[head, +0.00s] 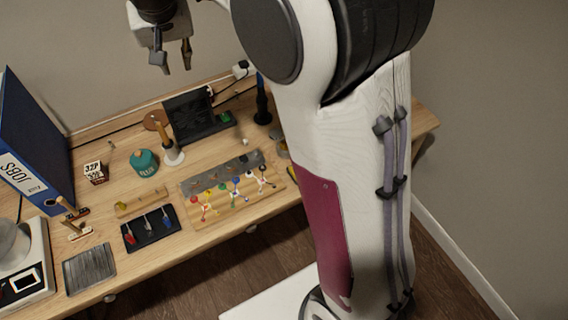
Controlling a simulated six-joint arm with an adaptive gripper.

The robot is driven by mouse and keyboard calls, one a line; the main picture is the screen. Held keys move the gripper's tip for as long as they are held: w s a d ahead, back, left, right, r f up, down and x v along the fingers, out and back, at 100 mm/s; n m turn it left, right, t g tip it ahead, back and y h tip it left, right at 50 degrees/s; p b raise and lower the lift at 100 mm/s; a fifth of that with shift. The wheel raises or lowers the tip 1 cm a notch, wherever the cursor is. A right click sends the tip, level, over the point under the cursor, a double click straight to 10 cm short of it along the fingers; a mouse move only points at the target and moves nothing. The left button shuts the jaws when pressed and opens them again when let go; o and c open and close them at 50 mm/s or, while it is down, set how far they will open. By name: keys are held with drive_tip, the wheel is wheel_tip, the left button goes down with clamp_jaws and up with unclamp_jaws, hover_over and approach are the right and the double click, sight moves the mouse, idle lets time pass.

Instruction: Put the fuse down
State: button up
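My gripper (172,62) hangs high at the top of the head view, well above the back of the workbench. Its two fingers point down and stand apart, with a clear gap between them. I see nothing held in that gap. I cannot make out a fuse anywhere in this view; it may be too small to tell or hidden, and my own arm covers the right part of the bench.

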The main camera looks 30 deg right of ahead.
drive_tip(key=s+d+r+n, duration=0.1)
drive_tip(key=s+d+r, duration=0.15)
drive_tip(key=s, duration=0.95)
drive_tip(key=s+d+r, duration=0.1)
drive_tip(key=s+d, duration=0.3)
drive_tip(key=s, duration=0.9)
drive_tip(key=s+f, duration=0.4)
drive_tip(key=s, duration=0.5)
drive_tip(key=shift+d+f+n+t+y, duration=0.3)
drive_tip(key=shift+f+n+t, duration=0.05)
drive_tip(key=shift+n+t, duration=0.05)
drive_tip(key=shift+o, duration=0.6)
drive_tip(key=shift+w+f, duration=0.1)
drive_tip(key=shift+f, duration=0.05)
